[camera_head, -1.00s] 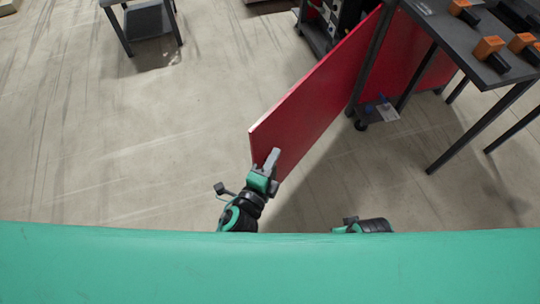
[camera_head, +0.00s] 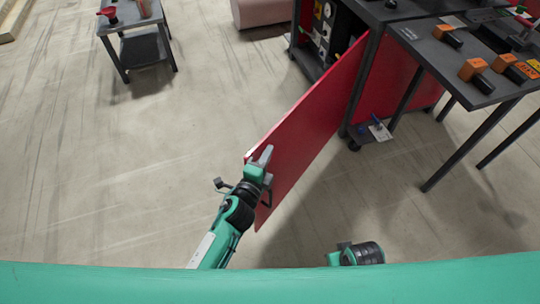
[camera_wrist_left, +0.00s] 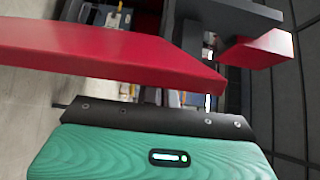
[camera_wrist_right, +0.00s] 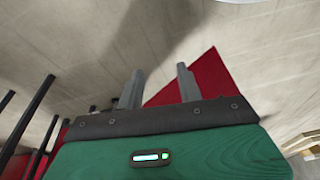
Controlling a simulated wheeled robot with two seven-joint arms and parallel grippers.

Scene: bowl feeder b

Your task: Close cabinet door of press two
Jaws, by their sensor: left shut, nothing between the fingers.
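The red cabinet door (camera_head: 308,122) stands swung open, reaching from the dark press cabinet (camera_head: 370,30) toward me. My left gripper (camera_head: 262,157) is shut and empty at the door's near free edge, on its left face; whether it touches is hard to tell. In the left wrist view the door's edge (camera_wrist_left: 110,55) crosses just ahead of the gripper body, and the fingers are hidden. My right gripper (camera_wrist_right: 158,88) shows its two fingers apart, with nothing between them; the red door (camera_wrist_right: 200,82) is beyond. In the head view only part of the right wrist shows at the bottom.
A dark table (camera_head: 475,75) with orange-and-black blocks (camera_head: 474,70) stands at the right. A small grey cart (camera_head: 135,25) is at the upper left. A blue-handled item (camera_head: 378,128) sits low by the cabinet. The floor left of the door is clear.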

